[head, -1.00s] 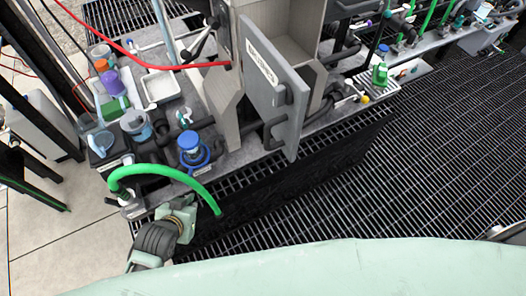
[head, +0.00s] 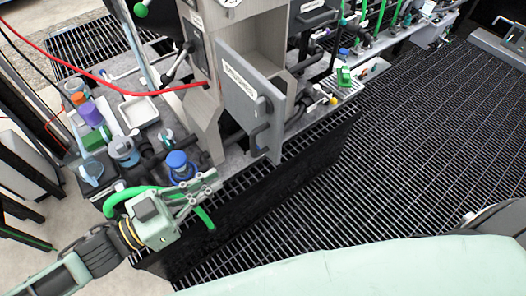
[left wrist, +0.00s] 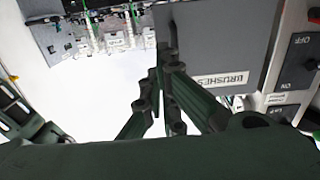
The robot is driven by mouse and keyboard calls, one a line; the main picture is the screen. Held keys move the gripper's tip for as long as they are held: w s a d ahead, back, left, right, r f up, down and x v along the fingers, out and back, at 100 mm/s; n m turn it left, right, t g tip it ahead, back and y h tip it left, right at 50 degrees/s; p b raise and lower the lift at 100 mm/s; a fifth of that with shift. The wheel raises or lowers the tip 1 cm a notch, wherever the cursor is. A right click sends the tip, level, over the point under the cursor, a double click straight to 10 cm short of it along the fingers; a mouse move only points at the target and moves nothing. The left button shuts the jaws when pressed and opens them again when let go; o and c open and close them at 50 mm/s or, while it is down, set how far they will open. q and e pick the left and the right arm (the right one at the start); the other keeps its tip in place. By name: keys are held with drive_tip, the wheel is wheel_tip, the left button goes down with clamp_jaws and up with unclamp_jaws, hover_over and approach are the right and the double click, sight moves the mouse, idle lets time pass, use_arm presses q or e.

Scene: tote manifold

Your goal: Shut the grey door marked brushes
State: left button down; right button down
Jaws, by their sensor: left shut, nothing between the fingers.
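The grey door (head: 250,100) stands open, swung out from the front of a grey cabinet (head: 206,85), and the open inside shows behind it. Its label plate faces out, and in the left wrist view the door (left wrist: 215,40) reads BRUSHES. My left gripper (head: 212,182) is shut and empty, below and left of the door in the head view, over the bench's front edge. In the left wrist view its fingers (left wrist: 168,75) overlap the door's left edge; I cannot tell whether they touch. My right gripper is not in view.
A blue-capped bottle (head: 178,168) and a green hose (head: 125,200) are close to my left gripper. A red hose (head: 130,86) runs across to the cabinet. An ON/OFF switch panel (left wrist: 296,65) is beside the door. The black grating floor (head: 400,160) in front is clear.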

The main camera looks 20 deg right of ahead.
sight(275, 147)
use_arm(q)
drive_tip(key=p+x, duration=0.4)
drive_tip(key=x, duration=0.9)
drive_tip(key=shift+d, duration=0.1)
drive_tip(key=shift+w+d, duration=0.2)
drive_tip(key=shift+d, duration=0.25)
